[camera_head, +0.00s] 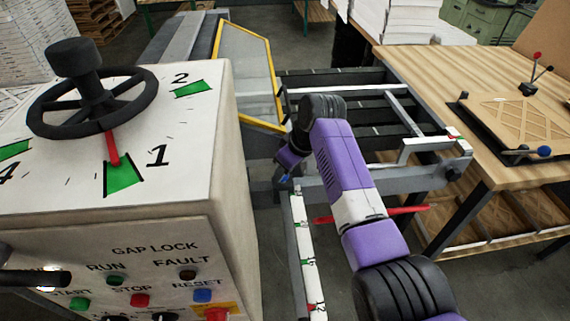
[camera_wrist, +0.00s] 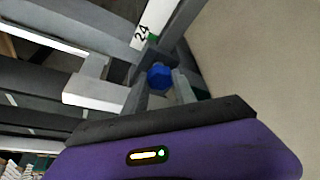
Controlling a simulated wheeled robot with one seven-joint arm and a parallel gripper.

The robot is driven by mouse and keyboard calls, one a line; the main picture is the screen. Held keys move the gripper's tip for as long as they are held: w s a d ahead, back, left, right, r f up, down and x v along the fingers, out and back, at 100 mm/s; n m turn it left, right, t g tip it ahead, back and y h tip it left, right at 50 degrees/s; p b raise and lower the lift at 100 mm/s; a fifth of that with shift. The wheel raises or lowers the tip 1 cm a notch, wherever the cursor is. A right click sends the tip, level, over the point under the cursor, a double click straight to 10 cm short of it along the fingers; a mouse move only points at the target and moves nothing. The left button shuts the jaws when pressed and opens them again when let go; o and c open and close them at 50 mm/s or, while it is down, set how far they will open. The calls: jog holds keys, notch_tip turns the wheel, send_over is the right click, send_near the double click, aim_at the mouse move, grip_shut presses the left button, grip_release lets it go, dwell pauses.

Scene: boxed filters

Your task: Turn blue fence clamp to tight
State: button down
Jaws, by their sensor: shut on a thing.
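The blue fence clamp knob (camera_wrist: 158,76) is in the wrist view, by the end of a white scale marked 24 (camera_wrist: 148,33). My gripper (camera_wrist: 159,80) has one finger on each side of the knob and is shut on it. In the head view my gripper (camera_head: 285,168) reaches down beside the machine frame, and a small bit of blue (camera_head: 284,179) shows at its tip. The arm and gripper hide most of the clamp there. I cannot tell whether it is tight or loose.
A white control cabinet (camera_head: 235,120) with a black handwheel (camera_head: 92,102) stands close on the left. A red lever (camera_head: 405,211) passes behind my arm. A wooden table (camera_head: 440,75) with a jig stands at the right. A yellow-framed guard (camera_head: 247,75) is beyond my gripper.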

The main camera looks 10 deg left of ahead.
jog(key=m+p, duration=0.1)
jog(key=m, duration=0.1)
jog(key=m+t+h+p, duration=0.1)
jog(key=shift+s+a+r+m, duration=0.15)
jog(key=shift+m, duration=0.25)
jog(key=m+h, duration=0.1)
jog(key=m, duration=0.1)
jog(key=shift+m+t+p, duration=0.3)
jog(key=shift+m+p, duration=0.05)
jog(key=shift+m, duration=0.05)
jog(key=m, duration=0.1)
jog(key=m+h, duration=0.1)
jog(key=shift+a+m, duration=0.2)
jog(key=shift+m, duration=0.1)
jog(key=shift+m+h+b, duration=0.7)
jog(key=shift+m+b, duration=0.05)
jog(key=shift+m, duration=1.15)
jog(key=c, duration=1.3)
grip_release()
jog(key=shift+t, duration=0.3)
